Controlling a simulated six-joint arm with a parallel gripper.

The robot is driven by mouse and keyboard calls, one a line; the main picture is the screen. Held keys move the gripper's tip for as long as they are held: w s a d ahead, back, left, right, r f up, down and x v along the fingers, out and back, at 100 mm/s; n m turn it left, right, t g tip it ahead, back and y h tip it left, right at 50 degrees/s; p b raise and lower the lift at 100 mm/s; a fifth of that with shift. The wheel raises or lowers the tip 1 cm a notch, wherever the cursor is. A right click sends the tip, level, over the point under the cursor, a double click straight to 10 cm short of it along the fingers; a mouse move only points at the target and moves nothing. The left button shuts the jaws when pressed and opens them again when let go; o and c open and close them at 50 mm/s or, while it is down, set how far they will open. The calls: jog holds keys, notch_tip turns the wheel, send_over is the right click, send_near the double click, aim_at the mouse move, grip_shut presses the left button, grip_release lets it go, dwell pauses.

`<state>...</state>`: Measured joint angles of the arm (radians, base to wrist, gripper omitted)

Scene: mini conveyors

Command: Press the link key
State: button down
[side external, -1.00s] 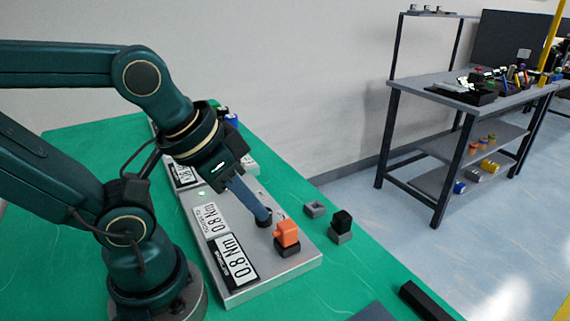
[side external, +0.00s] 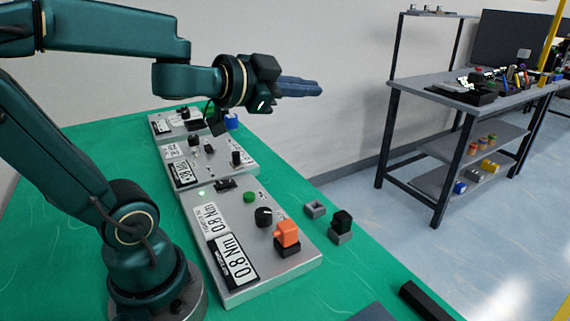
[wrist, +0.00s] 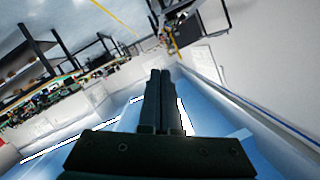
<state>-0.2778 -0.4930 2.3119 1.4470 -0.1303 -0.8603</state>
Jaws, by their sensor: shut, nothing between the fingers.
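My gripper (side external: 318,89) is shut and empty. It is raised well above the table and points sideways to the right; its closed fingers also show in the wrist view (wrist: 160,76). Below it, the nearest grey control box (side external: 257,275) carries a green button (side external: 249,197), a black round knob (side external: 263,216), a black switch (side external: 225,184) and an orange block on a black base (side external: 287,233). A small green light glows near its left edge. I cannot tell which control is the link key; no readable label names it. The gripper touches none of them.
A middle box (side external: 186,174) with small switches and a far box (side external: 163,125) stand behind on the green table (side external: 120,150). A grey holder (side external: 315,209) and a black piece on a grey base (side external: 341,222) lie right of the nearest box. The space around the gripper is clear.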

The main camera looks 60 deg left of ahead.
jog(key=m, duration=0.1)
jog(key=m+g+h, duration=0.1)
jog(key=m+g, duration=0.1)
jog(key=g, duration=0.6)
send_over(245, 195)
notch_tip(245, 195, down, 13)
jog(key=shift+f, duration=4.35)
jog(key=shift+f, duration=0.1)
jog(key=shift+f, duration=0.35)
